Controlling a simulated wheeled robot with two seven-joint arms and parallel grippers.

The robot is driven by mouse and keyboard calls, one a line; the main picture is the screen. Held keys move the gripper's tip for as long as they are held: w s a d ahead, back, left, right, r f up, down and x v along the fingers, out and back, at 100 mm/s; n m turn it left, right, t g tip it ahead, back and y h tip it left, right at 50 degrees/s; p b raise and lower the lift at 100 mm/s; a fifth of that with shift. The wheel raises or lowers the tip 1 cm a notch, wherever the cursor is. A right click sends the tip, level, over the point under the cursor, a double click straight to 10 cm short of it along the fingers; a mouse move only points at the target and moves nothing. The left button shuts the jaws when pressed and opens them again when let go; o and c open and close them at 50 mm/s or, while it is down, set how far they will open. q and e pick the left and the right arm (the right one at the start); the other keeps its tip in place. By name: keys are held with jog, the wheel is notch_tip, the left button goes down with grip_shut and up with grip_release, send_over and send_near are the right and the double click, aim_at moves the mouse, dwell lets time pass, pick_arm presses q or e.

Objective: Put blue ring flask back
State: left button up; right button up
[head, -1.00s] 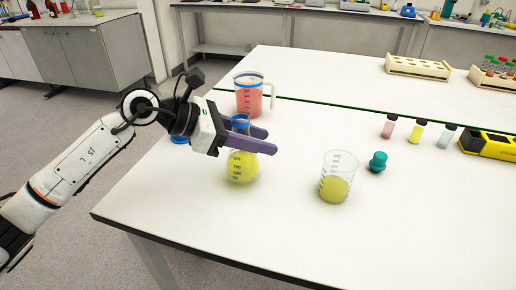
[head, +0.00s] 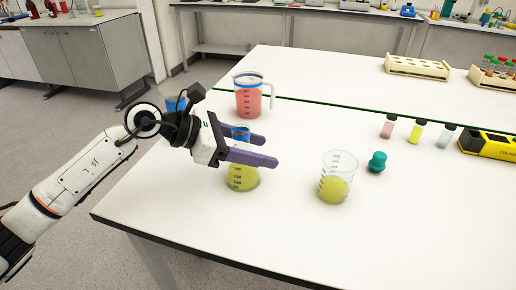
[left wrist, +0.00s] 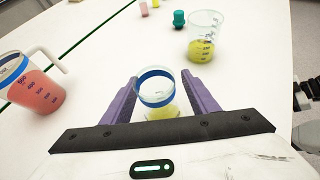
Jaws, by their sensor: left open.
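The blue ring flask (head: 242,179) holds yellow liquid and stands upright on the white table, left of the beaker. Its blue-ringed neck (head: 240,131) is between the purple fingers of my left gripper (head: 270,152). The gripper is open, with a finger on each side of the neck. In the left wrist view the flask's blue ring (left wrist: 155,73) shows between the spread fingers, with gaps on both sides. The fingers hide part of the flask in the head view.
A beaker of yellow liquid (head: 335,180) stands to the right, near a teal stopper (head: 377,162). A jug of red liquid (head: 249,98) stands behind the flask. A blue item (head: 176,103) is partly hidden behind my left arm. Small vials and racks are farther right.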

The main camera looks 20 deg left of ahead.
pick_arm(q)
jog(key=b+v, duration=0.1)
jog(key=v, duration=1.1)
jog(key=shift+b, duration=0.4)
